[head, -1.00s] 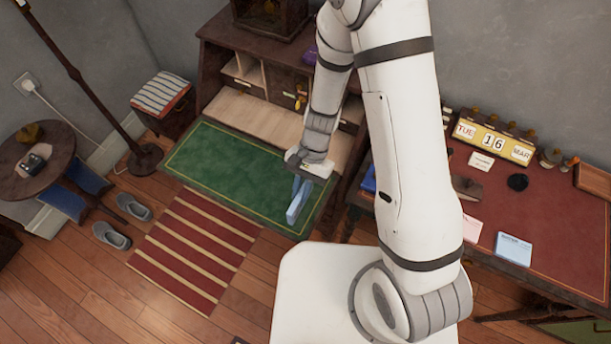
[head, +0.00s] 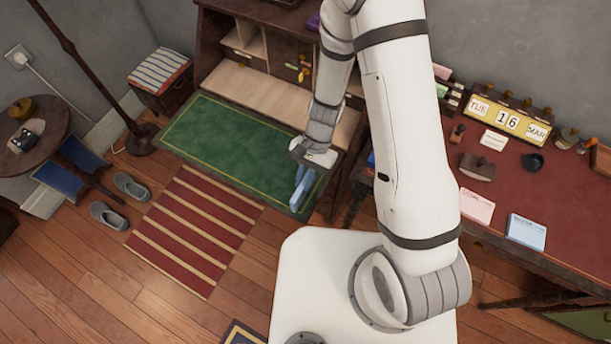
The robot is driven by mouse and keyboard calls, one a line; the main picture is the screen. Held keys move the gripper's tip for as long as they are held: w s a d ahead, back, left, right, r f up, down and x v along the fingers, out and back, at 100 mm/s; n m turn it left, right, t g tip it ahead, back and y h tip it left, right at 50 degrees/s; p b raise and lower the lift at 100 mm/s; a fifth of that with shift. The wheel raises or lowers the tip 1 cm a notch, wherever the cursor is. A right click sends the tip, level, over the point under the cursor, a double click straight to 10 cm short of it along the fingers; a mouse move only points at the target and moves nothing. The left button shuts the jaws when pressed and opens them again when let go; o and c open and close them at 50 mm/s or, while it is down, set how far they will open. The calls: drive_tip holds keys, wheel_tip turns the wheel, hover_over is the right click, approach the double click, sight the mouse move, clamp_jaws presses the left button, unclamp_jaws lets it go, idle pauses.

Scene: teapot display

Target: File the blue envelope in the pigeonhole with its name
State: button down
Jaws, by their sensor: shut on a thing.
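My gripper (head: 305,172) points down over the right part of the bureau's green writing surface (head: 222,150). It is shut on a thin blue envelope (head: 299,194), which hangs below it nearly edge-on; no name can be read on it. The wooden bureau (head: 232,80) stands behind, with pigeonholes (head: 246,42) along its back. The pigeonholes are cut off at the top of the view and partly hidden by my arm. I cannot make out their name labels.
On the red-topped desk (head: 500,190) at right lie a pink card (head: 477,205) and a light blue card (head: 526,232), near a date block (head: 507,122). A striped stool (head: 160,78), round table (head: 35,140) and slippers (head: 120,200) are at left. The striped rug area is clear.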

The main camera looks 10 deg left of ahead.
drive_tip(key=shift+f, duration=0.15)
drive_tip(key=c, duration=1.3)
unclamp_jaws()
drive_tip(key=shift+c, duration=0.2)
drive_tip(key=v, duration=0.7)
drive_tip(key=shift+b, duration=0.3)
drive_tip(key=shift+w+r, duration=0.15)
drive_tip(key=shift+r, duration=0.25)
